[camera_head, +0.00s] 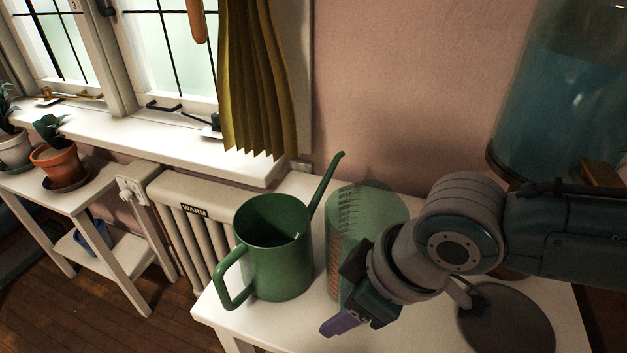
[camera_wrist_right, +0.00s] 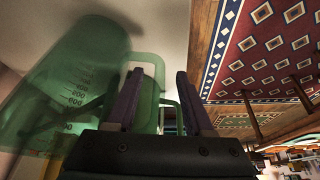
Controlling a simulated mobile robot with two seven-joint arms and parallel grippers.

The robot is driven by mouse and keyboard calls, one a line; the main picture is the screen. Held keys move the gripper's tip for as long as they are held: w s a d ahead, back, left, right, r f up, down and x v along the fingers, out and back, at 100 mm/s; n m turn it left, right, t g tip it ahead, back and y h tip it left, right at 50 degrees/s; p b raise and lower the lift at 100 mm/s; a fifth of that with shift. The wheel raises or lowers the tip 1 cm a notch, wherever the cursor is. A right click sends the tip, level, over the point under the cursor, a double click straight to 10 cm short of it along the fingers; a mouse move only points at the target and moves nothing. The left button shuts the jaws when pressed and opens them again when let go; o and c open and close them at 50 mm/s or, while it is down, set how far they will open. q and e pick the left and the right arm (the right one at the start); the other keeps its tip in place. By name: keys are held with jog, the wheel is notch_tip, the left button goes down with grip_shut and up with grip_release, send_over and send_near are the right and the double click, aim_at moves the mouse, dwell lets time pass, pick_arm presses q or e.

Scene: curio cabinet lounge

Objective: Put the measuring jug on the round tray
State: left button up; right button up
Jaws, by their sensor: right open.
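The measuring jug (camera_head: 367,215) is a clear green cylinder with printed marks, upright on the white table beside the green watering can. In the right wrist view the jug (camera_wrist_right: 75,85) fills the left side, and its green handle (camera_wrist_right: 147,88) shows between my fingers. My right gripper (camera_head: 340,322) has purple fingers and is in front of the jug's lower part; it also shows in the right wrist view (camera_wrist_right: 158,100), open, with its fingers on either side of the handle. The round tray (camera_head: 510,325) is a dark grey disc at the table's right. My left gripper is out of view.
A green watering can (camera_head: 280,262) stands left of the jug, its spout rising behind. A large blue-filled glass vessel (camera_head: 570,95) stands at the back right. A radiator (camera_head: 190,225) and potted plants (camera_head: 58,160) are at left. The tray looks empty.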

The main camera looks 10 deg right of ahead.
grip_shut()
dwell(0.4)
dwell(1.0)
